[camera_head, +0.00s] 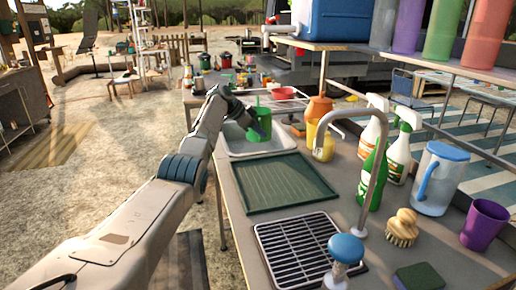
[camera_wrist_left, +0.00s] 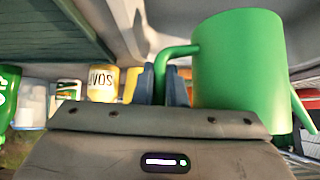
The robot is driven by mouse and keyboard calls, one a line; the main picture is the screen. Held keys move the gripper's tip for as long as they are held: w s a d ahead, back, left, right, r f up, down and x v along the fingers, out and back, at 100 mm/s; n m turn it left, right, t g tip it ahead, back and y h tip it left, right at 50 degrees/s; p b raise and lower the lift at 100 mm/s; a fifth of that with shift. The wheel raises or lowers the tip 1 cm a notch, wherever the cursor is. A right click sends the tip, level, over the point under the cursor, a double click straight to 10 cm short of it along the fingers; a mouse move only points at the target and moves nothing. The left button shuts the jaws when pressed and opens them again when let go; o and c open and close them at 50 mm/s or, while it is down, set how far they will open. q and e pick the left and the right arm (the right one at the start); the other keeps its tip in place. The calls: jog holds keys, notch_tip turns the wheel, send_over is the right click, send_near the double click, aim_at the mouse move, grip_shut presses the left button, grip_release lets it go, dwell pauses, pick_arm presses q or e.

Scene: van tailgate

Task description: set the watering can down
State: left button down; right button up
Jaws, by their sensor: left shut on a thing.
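The green watering can (camera_head: 264,114) is at the white sink basin (camera_head: 236,150) in the head view, partly behind my left gripper (camera_head: 259,128). In the left wrist view the can (camera_wrist_left: 240,60) is large on the right, with its curved handle running between the two blue-grey fingers of my left gripper (camera_wrist_left: 163,84). The fingers are shut on that handle. I cannot tell whether the can's base touches the basin or hangs above it. My right gripper is not in view.
A dark green drain tray (camera_head: 272,184) and a black rack (camera_head: 300,250) lie nearer on the counter. A curved faucet (camera_head: 378,165), spray bottles (camera_head: 398,150), a clear jug (camera_head: 437,180) and a purple cup (camera_head: 484,224) stand to the right. An orange-yellow bottle (camera_head: 321,140) is right of the sink.

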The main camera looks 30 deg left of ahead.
pick_arm(q)
jog(key=shift+f, duration=2.7)
jog(key=shift+f, duration=0.1)
jog(key=shift+f, duration=0.5)
jog(key=c, duration=1.5)
grip_release()
jog(key=shift+r, duration=0.2)
jog(key=v, duration=1.2)
jog(key=shift+r, duration=0.45)
